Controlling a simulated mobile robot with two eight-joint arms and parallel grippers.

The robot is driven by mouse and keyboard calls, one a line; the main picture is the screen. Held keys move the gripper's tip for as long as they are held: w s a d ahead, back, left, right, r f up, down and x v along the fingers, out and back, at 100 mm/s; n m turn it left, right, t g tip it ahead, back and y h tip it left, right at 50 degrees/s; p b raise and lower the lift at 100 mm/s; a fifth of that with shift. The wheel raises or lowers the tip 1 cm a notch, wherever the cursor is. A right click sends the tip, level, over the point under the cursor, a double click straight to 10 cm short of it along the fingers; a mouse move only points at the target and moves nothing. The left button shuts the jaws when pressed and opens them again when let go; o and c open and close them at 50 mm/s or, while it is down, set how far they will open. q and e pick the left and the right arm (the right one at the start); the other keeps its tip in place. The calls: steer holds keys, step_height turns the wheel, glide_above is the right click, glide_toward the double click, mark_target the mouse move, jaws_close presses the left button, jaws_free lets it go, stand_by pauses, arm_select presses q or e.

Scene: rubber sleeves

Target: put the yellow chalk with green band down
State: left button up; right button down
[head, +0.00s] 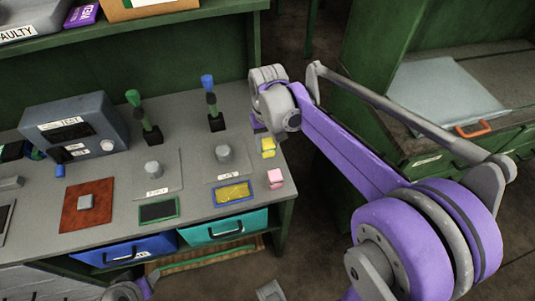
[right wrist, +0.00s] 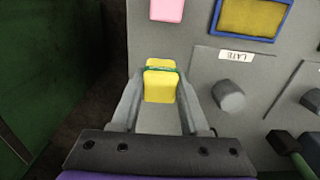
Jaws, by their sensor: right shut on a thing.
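The yellow chalk with a green band (head: 268,147) is a small block near the right edge of the grey workbench (head: 228,171). In the right wrist view the yellow chalk (right wrist: 160,87) sits between the two fingers of my right gripper (right wrist: 160,100), with the band across its upper part. The right gripper is shut on it, low over the bench top. I cannot tell whether the chalk touches the bench. In the head view the wrist hides most of the fingers.
A pink block (head: 275,179) stands close in front of the chalk. A blue-framed yellow pad (head: 232,193), a grey knob (head: 223,153) by a "LATE" label and a blue-topped upright tool (head: 209,100) lie to the left. The bench's right edge is close.

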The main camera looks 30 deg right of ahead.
mark_target(267, 154)
steer(key=shift+f, duration=2.1)
steer(key=shift+f, duration=0.1)
steer(key=shift+f+b, duration=0.15)
steer(key=shift+b, duration=0.2)
steer(key=shift+c, duration=2.1)
jaws_free()
